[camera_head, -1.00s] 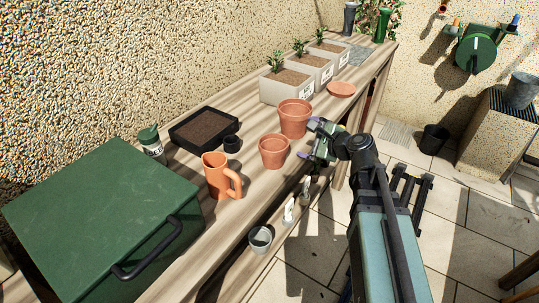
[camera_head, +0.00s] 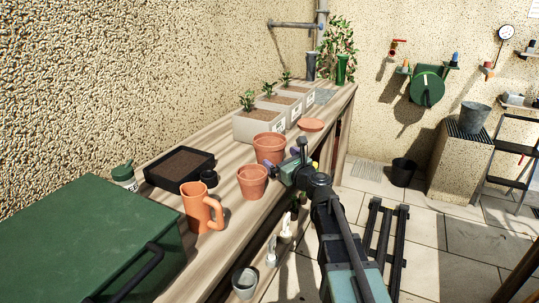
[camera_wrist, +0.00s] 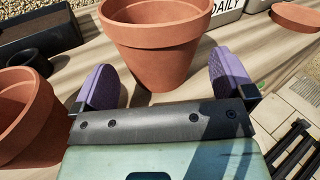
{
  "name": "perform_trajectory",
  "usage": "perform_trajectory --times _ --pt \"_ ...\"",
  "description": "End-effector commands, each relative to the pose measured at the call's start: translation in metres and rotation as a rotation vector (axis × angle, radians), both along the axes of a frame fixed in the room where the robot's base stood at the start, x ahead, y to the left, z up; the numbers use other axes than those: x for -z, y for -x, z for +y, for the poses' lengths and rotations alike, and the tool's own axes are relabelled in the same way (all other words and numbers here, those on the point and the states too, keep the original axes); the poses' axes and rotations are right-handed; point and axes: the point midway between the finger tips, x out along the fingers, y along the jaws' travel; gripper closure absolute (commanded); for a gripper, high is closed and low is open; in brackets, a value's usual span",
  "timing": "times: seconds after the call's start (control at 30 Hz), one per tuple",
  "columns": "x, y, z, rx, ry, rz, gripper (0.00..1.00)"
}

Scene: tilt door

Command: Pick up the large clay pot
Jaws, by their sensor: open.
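The large clay pot (camera_head: 269,149) stands upright on the wooden bench, terracotta with a thick rim. In the wrist view the large clay pot (camera_wrist: 155,50) is straight ahead, upper middle, its lower part between the line of the two purple fingers. My gripper (camera_wrist: 166,85) is open and empty, with one finger on each side of the pot's base; contact is not seen. In the head view my gripper (camera_head: 289,168) is at the bench's front edge, just right of the pot. A smaller clay pot (camera_head: 252,183) stands nearer, close to my left finger in the wrist view (camera_wrist: 25,115).
An orange jug (camera_head: 198,207), a black soil tray (camera_head: 180,166) and a small black pot (camera_head: 209,178) are left. Planter boxes (camera_head: 259,124) and a clay saucer (camera_head: 311,125) lie beyond. A green box (camera_head: 85,240) fills the near bench. The floor on the right has free room.

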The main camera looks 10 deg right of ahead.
Motion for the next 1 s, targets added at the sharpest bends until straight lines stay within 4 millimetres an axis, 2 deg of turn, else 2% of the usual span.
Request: perform_trajectory --times 0.2,0.3,0.47,0.57,0.7,1.0 --pt "0.000 -0.038 0.014 -0.002 0.001 0.001 0.00" --pt "0.000 -0.046 0.018 -0.001 0.001 0.002 0.00" --pt "0.000 -0.045 0.018 -0.001 0.001 0.002 0.00" --pt "0.000 -0.045 0.018 -0.001 0.001 0.002 0.12" --pt "0.000 -0.045 0.018 -0.001 0.002 0.002 0.34" --pt "-0.003 -0.045 0.018 -0.001 0.002 0.002 0.34"
